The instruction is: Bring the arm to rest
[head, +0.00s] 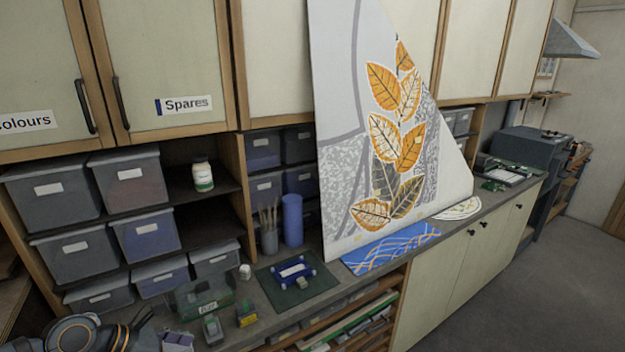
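My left arm shows in the lower left corner of the head view, with grey joints and orange bands. The dark end of it, my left gripper (138,322), is partly cut off by the bottom edge, and whether it is open or shut is not clear. It is over the near left end of the worktop (335,272), left of a small grey-green box (212,330). I see nothing clearly held in it. My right gripper is not in view.
A tall leaf-patterned panel (395,150) leans against the cabinets. A blue patterned piece (390,246), a dark mat (310,290), a brush pot (269,240), a blue cylinder (292,219) and a clear green box (203,296) are on the worktop.

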